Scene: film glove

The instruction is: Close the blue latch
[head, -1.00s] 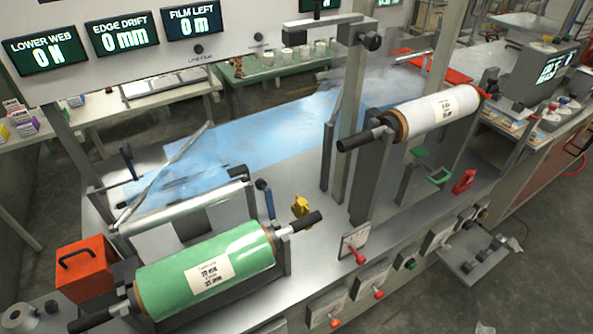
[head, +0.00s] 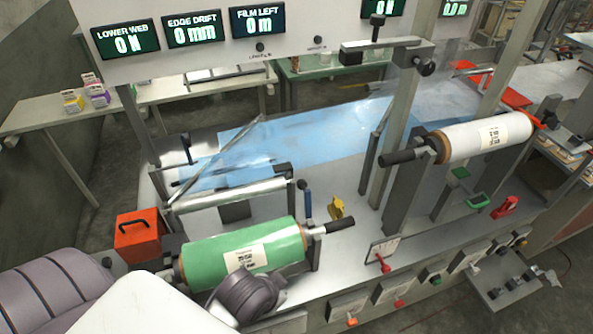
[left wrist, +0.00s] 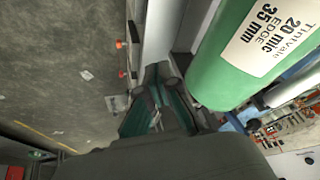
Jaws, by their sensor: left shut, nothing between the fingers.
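The blue latch (head: 307,202) is a slim blue lever standing upright behind the right end of the green film roll (head: 225,258). My left arm comes in from the lower left of the head view, its wrist in front of the green roll and its fingers hidden there. In the left wrist view my left gripper (left wrist: 157,95) is shut and empty, left of the green roll (left wrist: 240,65). A small blue patch shows below that roll; I cannot tell if it is the latch. My right gripper is not in view.
A yellow part (head: 337,208) stands right of the latch, near the roll's black shaft end. An orange box (head: 138,236) is left of the roll. A white roll (head: 487,138) sits at the right. A gauge with a red knob (head: 384,266) is on the front edge.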

